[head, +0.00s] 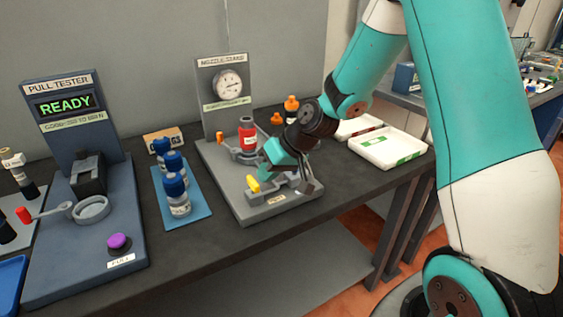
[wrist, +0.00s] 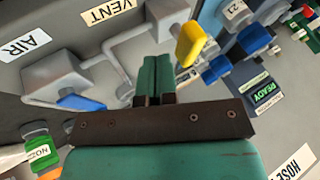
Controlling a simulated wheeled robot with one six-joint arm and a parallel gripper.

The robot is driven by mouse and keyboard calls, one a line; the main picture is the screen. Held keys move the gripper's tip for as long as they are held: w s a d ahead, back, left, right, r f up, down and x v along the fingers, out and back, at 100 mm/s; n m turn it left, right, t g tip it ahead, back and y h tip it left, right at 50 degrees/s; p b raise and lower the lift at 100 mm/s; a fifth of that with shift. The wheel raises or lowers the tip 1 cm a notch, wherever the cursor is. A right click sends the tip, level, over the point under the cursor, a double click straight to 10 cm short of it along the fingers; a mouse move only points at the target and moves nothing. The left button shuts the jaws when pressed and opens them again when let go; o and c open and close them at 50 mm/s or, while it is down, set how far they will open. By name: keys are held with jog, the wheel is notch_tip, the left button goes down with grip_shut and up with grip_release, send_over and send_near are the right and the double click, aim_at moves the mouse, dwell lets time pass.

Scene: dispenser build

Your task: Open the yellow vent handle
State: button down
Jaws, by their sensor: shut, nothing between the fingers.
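The yellow vent handle (head: 253,184) sits at the front of the grey nozzle stand base (head: 235,207) in the head view. In the wrist view the yellow handle (wrist: 190,42) stands on a grey valve pipe near the VENT label (wrist: 107,12). My gripper (wrist: 158,62) is shut and empty in the wrist view, with its tips just left of and below the yellow handle in the picture. In the head view my gripper (head: 308,186) is low over the stand, right of the handle. Contact with the handle cannot be told.
A blue handle (wrist: 82,103) lies by the AIR label (wrist: 22,43). A red bottle (head: 247,140) stands on the stand below the gauge (head: 229,84). Blue-capped bottles (head: 177,195) stand on a blue mat at left. A white tray (head: 388,147) is at right.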

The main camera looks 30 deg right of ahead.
jog(key=shift+a, duration=0.45)
